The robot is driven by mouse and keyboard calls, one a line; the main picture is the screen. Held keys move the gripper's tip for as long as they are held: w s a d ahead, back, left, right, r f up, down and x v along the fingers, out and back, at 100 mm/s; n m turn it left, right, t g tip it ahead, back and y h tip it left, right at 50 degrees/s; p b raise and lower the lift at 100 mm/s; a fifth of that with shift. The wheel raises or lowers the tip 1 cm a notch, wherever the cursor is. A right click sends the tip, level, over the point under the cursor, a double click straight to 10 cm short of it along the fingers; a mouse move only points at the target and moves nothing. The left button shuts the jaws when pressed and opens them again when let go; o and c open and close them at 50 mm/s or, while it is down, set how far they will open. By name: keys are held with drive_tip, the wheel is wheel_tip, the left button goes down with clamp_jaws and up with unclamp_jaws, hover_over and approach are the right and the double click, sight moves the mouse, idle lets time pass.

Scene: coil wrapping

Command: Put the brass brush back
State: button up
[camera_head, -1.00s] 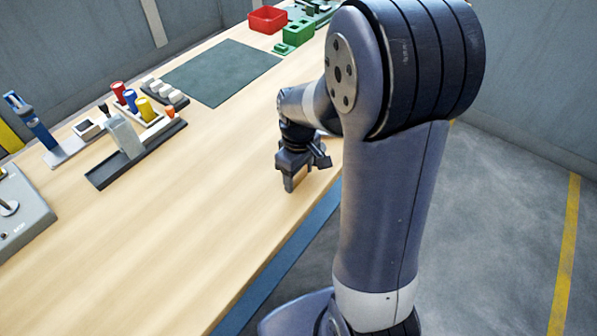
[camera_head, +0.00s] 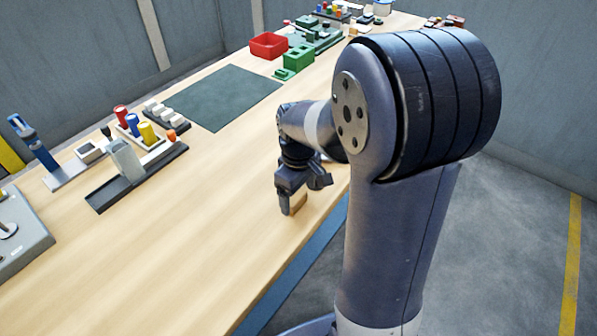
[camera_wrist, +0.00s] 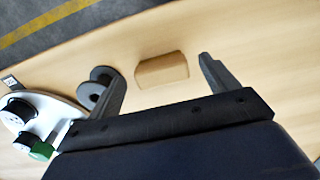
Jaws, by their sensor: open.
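A wood-coloured block (camera_wrist: 162,69), which seems to be the brush's back, lies on the table near its edge. No bristles show. In the wrist view it lies between my gripper's (camera_wrist: 162,72) two spread fingers, with space on both sides. In the head view my gripper (camera_head: 290,208) points down at the table, and the block (camera_head: 299,203) shows partly behind a finger. My gripper is open and holds nothing that I can see. A dark tray (camera_head: 107,203) with an upright grey piece (camera_head: 124,158) stands to the left; I cannot tell whether it is the brush's place.
A holder has red, blue and yellow-handled tools (camera_head: 147,132). A blue tool stands on a stand (camera_head: 66,178) at the left. A green mat (camera_head: 220,96), red bin (camera_head: 268,46) and green block (camera_head: 298,58) lie farther back. The table's middle is clear.

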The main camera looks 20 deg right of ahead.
sight(300, 197)
wheel_tip(300, 197, up, 10)
drive_tip(key=shift+f, duration=0.15)
drive_tip(key=shift+d, duration=0.15)
